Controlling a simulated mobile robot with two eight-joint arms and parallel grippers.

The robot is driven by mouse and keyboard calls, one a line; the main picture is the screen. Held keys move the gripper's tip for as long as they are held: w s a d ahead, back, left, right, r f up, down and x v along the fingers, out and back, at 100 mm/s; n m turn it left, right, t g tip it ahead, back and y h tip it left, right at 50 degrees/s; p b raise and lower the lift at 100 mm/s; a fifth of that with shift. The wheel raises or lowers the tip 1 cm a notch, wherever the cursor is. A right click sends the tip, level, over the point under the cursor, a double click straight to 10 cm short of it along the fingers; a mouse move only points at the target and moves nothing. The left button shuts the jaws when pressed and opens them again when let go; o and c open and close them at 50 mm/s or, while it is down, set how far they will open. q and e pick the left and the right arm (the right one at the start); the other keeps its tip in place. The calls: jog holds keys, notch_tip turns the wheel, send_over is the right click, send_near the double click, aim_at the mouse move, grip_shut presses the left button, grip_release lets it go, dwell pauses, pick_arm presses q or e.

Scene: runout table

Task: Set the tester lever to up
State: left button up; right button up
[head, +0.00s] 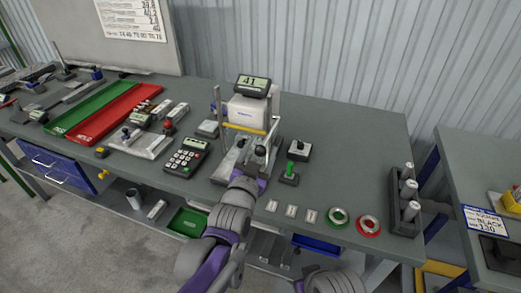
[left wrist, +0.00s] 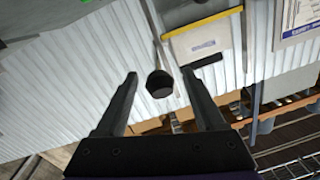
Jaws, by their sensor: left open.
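The tester (head: 250,108) stands near the middle of the bench, with a display reading 41 on top and a yellow bar across its front. My left gripper (head: 257,158) is low in front of it, fingers pointing toward it. In the left wrist view, a black knob (left wrist: 159,84) on a thin grey rod, which looks like the lever, shows between the open fingers (left wrist: 160,74). The fingers look apart from it on both sides. The yellow bar (left wrist: 203,22) is just beyond. The lever's exact position is hard to tell.
A calculator-like keypad (head: 186,157) lies left of the tester. A black switch box (head: 299,149) and a green-topped switch (head: 290,174) stand close on its right. Green and red rings (head: 338,217) lie near the front edge. The bench's back right is clear.

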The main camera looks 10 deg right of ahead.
pick_arm(q)
grip_shut()
dwell(0.4)
dwell(1.1)
